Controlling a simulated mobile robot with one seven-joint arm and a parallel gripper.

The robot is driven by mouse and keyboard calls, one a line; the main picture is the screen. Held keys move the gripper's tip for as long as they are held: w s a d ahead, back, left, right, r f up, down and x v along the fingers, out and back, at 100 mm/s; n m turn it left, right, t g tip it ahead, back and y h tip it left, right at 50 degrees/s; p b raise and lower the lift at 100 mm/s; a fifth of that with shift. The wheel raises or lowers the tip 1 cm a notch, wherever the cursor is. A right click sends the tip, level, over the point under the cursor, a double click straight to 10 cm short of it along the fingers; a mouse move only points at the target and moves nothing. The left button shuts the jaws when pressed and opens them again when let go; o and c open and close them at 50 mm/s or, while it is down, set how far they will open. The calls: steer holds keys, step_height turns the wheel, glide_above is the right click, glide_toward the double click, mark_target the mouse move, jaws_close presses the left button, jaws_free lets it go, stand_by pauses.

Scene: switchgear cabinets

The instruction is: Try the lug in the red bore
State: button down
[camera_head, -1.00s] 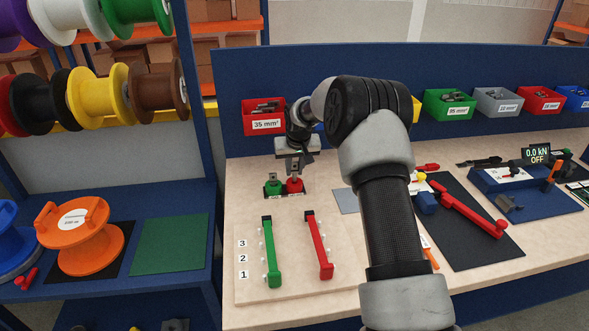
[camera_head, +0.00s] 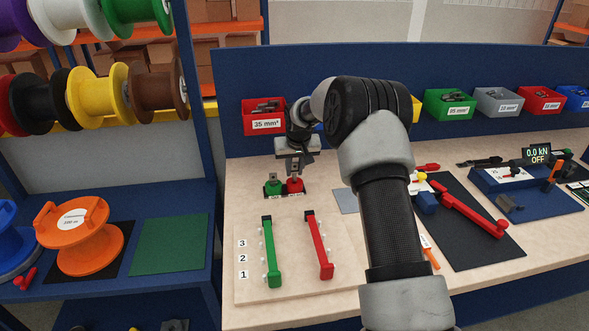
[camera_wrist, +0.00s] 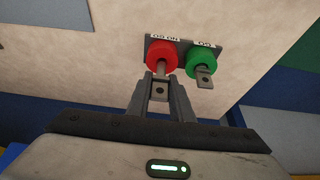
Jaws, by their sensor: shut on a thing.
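My gripper (camera_head: 295,166) is shut on a grey metal lug, which shows between the fingers in the wrist view (camera_wrist: 159,91). The lug's flat end has a hole, and its barrel end meets the red bore piece (camera_wrist: 161,55). How deep the barrel sits in the bore is hidden. In the head view the red bore piece (camera_head: 295,186) is right under the fingertips. The green bore piece (camera_head: 273,189) stands to its left on the same small dark base. A grey holed tab (camera_wrist: 204,78) sticks out of the green piece.
A green-handled bar (camera_head: 272,252) and a red-handled bar (camera_head: 319,247) lie on the bench in front. A red 35 mm² bin (camera_head: 264,124) is on the panel behind. A dark mat with a red tool (camera_head: 470,215) is at right.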

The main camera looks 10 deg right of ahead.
steer(key=shift+f+b, duration=0.7)
steer(key=shift+f, duration=0.3)
stand_by(0.6)
steer(key=c, duration=1.5)
jaws_free()
steer(key=v, duration=1.7)
steer(key=shift+r, duration=0.25)
steer(key=shift+s, duration=0.1)
